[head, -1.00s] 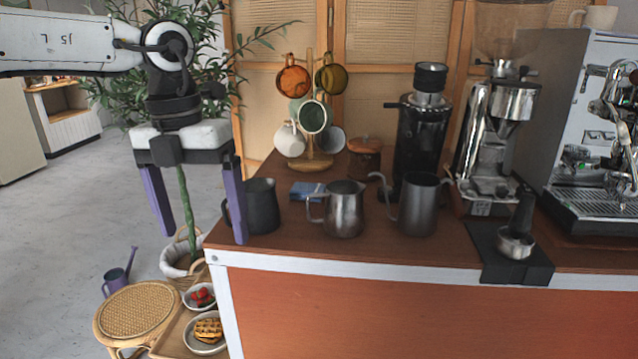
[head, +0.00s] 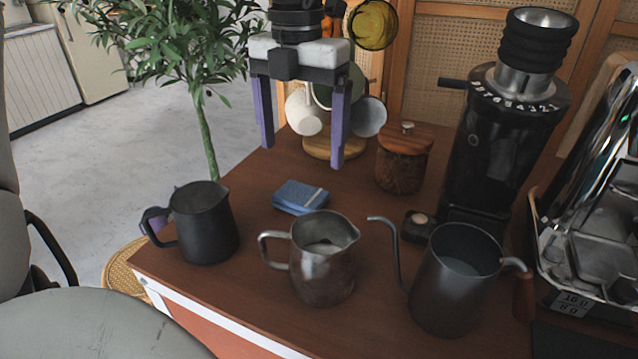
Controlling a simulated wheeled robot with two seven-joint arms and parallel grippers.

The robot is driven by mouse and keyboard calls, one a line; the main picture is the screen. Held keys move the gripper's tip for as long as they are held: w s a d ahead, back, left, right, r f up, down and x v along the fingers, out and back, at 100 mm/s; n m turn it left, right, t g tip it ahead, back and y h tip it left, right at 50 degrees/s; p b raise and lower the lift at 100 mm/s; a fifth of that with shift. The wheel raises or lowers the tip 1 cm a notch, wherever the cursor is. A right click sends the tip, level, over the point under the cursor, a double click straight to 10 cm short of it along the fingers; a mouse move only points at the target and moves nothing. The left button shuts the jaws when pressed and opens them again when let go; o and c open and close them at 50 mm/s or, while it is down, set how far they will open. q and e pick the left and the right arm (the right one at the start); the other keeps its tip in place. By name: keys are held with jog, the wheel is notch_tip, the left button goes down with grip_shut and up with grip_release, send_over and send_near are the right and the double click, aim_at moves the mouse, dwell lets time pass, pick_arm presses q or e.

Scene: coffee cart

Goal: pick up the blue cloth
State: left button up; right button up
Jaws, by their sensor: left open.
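The blue cloth (head: 300,197) lies folded flat on the brown counter, behind the steel pitcher and to the right of the black pitcher. My left gripper (head: 302,155) points down above the counter, with its two purple fingers spread wide and nothing between them. In the picture its fingertips are just above the cloth, apart from it, and they look farther back. The whole cloth shows. My right gripper is not clearly seen.
A wooden jar (head: 402,165), a mug stand (head: 333,148) and a black grinder (head: 495,150) stand behind and right.

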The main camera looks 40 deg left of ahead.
aim_at(299, 195)
pick_arm(q)
jog(key=f, duration=0.4)
jog(key=shift+s, duration=0.35)
notch_tip(299, 195, down, 5)
jog(key=shift+s+f, duration=0.1)
jog(key=shift+f, duration=0.05)
jog(key=c, duration=1.1)
